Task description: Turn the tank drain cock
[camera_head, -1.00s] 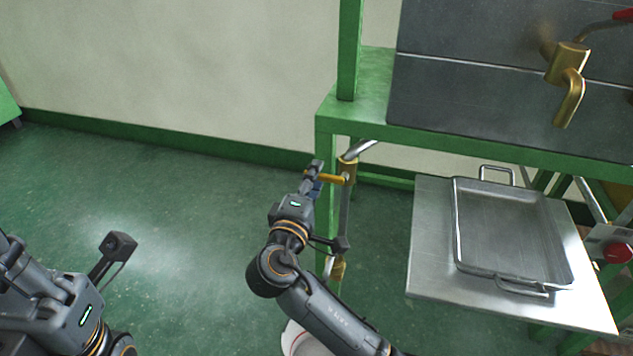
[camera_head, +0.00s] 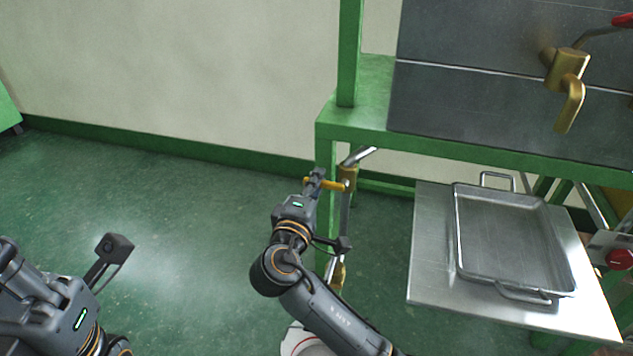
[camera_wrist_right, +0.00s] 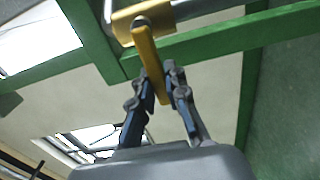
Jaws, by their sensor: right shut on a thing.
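The drain cock is a brass valve body (camera_head: 348,175) on a metal pipe beside the green frame leg. Its yellow handle (camera_head: 326,184) points left from the body in the head view. My right gripper (camera_head: 316,180) is shut on this handle. In the right wrist view the fingers (camera_wrist_right: 160,88) sit on both sides of the yellow handle (camera_wrist_right: 150,52), and the brass body (camera_wrist_right: 140,18) is just beyond them.
A steel table (camera_head: 427,240) at the right bears a metal tray (camera_head: 510,235). The green frame (camera_head: 350,120) carries a grey tank (camera_head: 480,90) with a brass spout (camera_head: 568,90). A white bucket (camera_head: 300,340) is partly hidden under my right arm. The floor at left is clear.

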